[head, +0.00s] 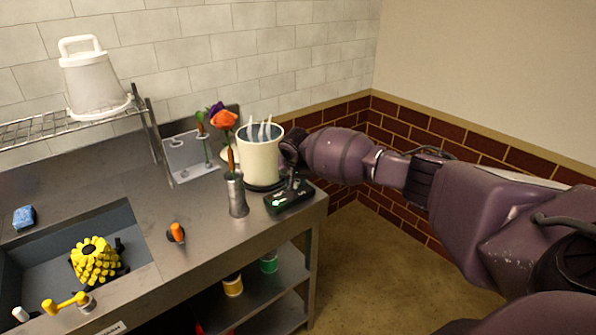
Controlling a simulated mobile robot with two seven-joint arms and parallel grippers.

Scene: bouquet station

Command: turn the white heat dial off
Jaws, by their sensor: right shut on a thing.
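The black control box (287,200) sits near the right front edge of the steel counter, with a small green light glowing on its left part. My right gripper (291,182) comes in from the right and points down at the top of this box, shut at the place of the dial. The white heat dial itself is hidden by the fingers, so its setting cannot be read. A cream pot (260,160) with steam rising from it stands on a dark hotplate just behind the box. My left gripper is not in view.
A metal vase (236,196) with an orange flower stands close left of the box. An orange-handled tool (177,233) lies on the counter. A sink (60,251) holds a yellow flower-like object (95,260).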

